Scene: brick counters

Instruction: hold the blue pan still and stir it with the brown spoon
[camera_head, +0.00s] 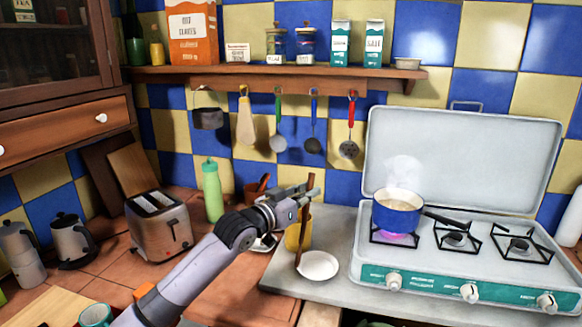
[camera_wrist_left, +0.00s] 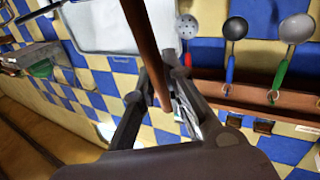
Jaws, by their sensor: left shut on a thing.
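The blue pan (camera_head: 398,220) stands on the left burner of the stove, with pale contents and steam above it. Its black handle (camera_head: 443,219) points right. My left gripper (camera_head: 304,192) is shut on the brown spoon (camera_head: 302,243), left of the pan and apart from it. The spoon hangs almost upright, its lower end close to the white plate's left edge; I cannot tell whether they touch. In the left wrist view the spoon (camera_wrist_left: 143,38) runs between the fingers of the gripper (camera_wrist_left: 160,78). My right gripper is not in view.
The stove (camera_head: 430,280) has a raised lid (camera_head: 465,150) behind the pan. A white plate (camera_head: 320,266) and a yellow container (camera_head: 292,238) are near the spoon. A green bottle (camera_head: 212,190) and toaster (camera_head: 160,225) stand left. Utensils hang under the shelf (camera_head: 300,73).

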